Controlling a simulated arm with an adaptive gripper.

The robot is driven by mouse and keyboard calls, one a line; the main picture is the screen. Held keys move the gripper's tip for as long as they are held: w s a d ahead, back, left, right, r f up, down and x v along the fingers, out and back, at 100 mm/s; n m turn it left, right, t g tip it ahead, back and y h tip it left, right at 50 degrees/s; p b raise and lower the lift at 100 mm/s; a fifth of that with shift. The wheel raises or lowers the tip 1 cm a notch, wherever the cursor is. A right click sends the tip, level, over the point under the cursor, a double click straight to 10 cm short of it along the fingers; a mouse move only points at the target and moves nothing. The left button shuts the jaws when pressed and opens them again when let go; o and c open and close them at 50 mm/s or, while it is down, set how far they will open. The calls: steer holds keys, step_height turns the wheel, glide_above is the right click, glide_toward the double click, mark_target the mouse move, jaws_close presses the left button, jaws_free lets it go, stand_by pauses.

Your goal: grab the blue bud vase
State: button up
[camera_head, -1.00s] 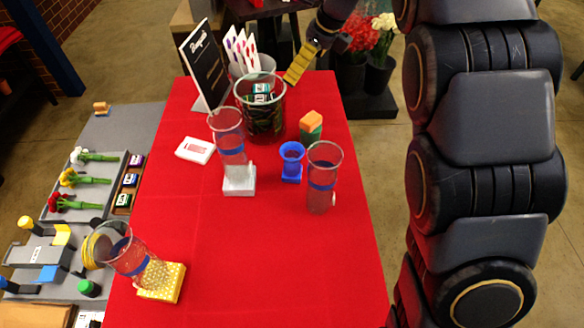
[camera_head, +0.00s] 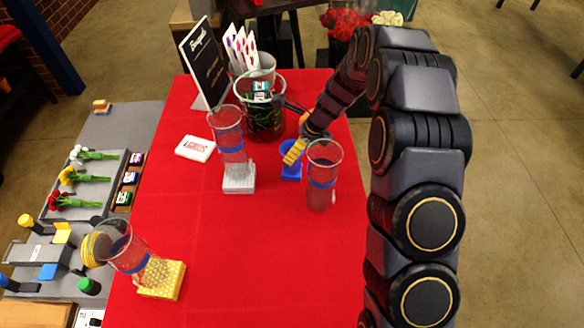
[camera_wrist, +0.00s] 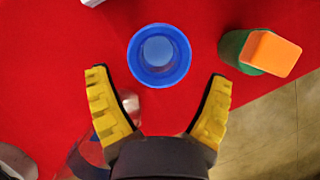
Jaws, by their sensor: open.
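The blue bud vase (camera_head: 291,171) stands upright on the red tablecloth, between two clear glass cylinders. In the head view my gripper (camera_head: 296,150) covers its upper part. In the wrist view the vase (camera_wrist: 159,56) is seen from above as a round blue rim, beyond the fingertips and roughly centred between them. My gripper (camera_wrist: 158,78) is open with yellow ribbed fingers and holds nothing. The fingers do not appear to touch the vase.
A blue-banded glass cylinder (camera_head: 322,177) stands close right of the vase; another (camera_head: 230,143) stands left on a white block. An orange-topped green block (camera_wrist: 262,52) is near the vase. The front tablecloth (camera_head: 250,260) is clear.

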steer(key=x, duration=0.6)
steer(key=shift+a, duration=0.2)
steer(key=shift+r, duration=0.1)
steer(key=c, duration=1.2)
